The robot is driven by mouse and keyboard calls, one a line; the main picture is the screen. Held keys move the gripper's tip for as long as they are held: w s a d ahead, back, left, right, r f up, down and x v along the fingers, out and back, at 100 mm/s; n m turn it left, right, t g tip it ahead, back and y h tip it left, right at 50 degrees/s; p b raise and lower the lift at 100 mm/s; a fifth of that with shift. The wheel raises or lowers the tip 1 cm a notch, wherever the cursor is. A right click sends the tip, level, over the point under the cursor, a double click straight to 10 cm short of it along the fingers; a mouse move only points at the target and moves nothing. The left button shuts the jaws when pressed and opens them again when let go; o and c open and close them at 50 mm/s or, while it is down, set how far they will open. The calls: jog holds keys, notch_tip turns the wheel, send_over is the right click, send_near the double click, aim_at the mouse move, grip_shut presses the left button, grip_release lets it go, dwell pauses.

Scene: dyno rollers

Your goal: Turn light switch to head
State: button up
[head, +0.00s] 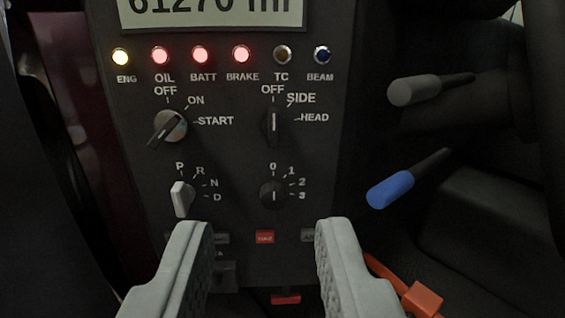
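The light switch (273,125) is a dark rotary knob on the black dash panel, with OFF above it, SIDE at its upper right and HEAD at its right. Its grip bar stands upright, in line with OFF. My gripper (265,232) is open and empty, with one grey finger at the lower left and one at the lower right. In the picture its fingertips lie below the light switch, apart from it. The gap between them shows bare panel and a red HAZ button (264,237).
An ignition knob (169,128) and a white gear selector (182,198) are left of the switch. A fan-style knob (272,195) sits just below it. Grey (415,90) and blue (391,189) stalks stick out at the right. A row of indicator lamps (200,55) is above.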

notch_tip(320, 180, down, 2)
jog(key=w, duration=0.1)
send_near(274, 131)
jog(key=w, duration=0.9)
jog(key=shift+w, duration=0.15)
jog(key=c, duration=0.7)
